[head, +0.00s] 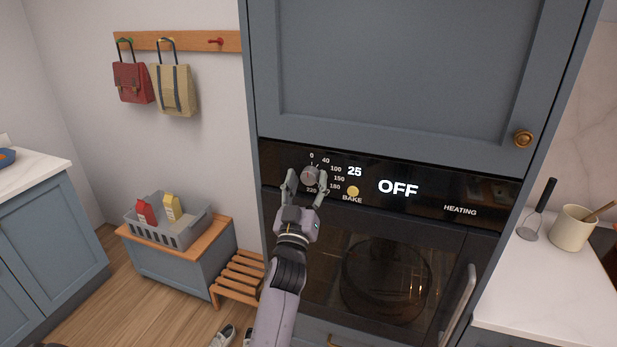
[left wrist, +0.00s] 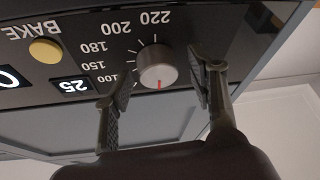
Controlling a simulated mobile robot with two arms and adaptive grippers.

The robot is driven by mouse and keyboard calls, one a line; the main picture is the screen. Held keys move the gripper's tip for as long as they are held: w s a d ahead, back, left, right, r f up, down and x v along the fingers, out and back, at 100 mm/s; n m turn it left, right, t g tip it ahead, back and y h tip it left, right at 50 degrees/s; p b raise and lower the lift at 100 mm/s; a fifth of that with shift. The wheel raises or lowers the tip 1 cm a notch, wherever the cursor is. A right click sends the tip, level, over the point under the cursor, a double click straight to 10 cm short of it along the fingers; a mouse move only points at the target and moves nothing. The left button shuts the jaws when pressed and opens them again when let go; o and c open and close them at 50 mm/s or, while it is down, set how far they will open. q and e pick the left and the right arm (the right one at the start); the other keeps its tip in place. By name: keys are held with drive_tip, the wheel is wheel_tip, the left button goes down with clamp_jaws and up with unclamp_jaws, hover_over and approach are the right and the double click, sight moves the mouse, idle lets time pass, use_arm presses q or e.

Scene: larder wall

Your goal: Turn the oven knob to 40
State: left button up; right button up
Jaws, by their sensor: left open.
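The oven knob (head: 311,174) is a round grey dial on the black oven panel (head: 281,150), with numbers around it from 0 and 40 up to 220. In the left wrist view, which is upside down, the knob (left wrist: 157,66) has a red mark pointing down the picture, towards the panel's upper edge. The number at the mark is not readable there. My left gripper (head: 307,184) is open, its two fingers on either side of the knob. In the left wrist view, gaps show between the fingers (left wrist: 160,88) and the knob. My right gripper is not in view.
The display (head: 354,171) reads 25, and the larger text reads OFF. A yellow BAKE button (head: 353,191) sits just right of the knob. The oven door (head: 400,250) is shut below, with a handle (head: 459,305) at its right. A grey cabinet door (head: 390,70) is above.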

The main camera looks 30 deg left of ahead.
use_arm(q)
drive_tip(key=shift+s+d+r, duration=0.1)
drive_tip(key=shift+s+d, duration=0.05)
drive_tip(key=shift+s, duration=0.05)
drive_tip(key=shift+w, duration=0.1)
drive_tip(key=c, duration=1.1)
drive_tip(key=shift+m, duration=0.5)
drive_tip(key=m+h, duration=0.1)
drive_tip(key=m, duration=0.1)
drive_tip(key=shift+m+t+h, duration=0.3)
drive_tip(key=shift+t+h, duration=0.1)
drive_tip(key=shift+m+t+h, duration=0.3)
drive_tip(key=shift+m+h, duration=1)
drive_tip(key=shift+m, duration=1.1)
drive_tip(key=shift+m+p, duration=0.3)
drive_tip(key=shift+m, duration=0.1)
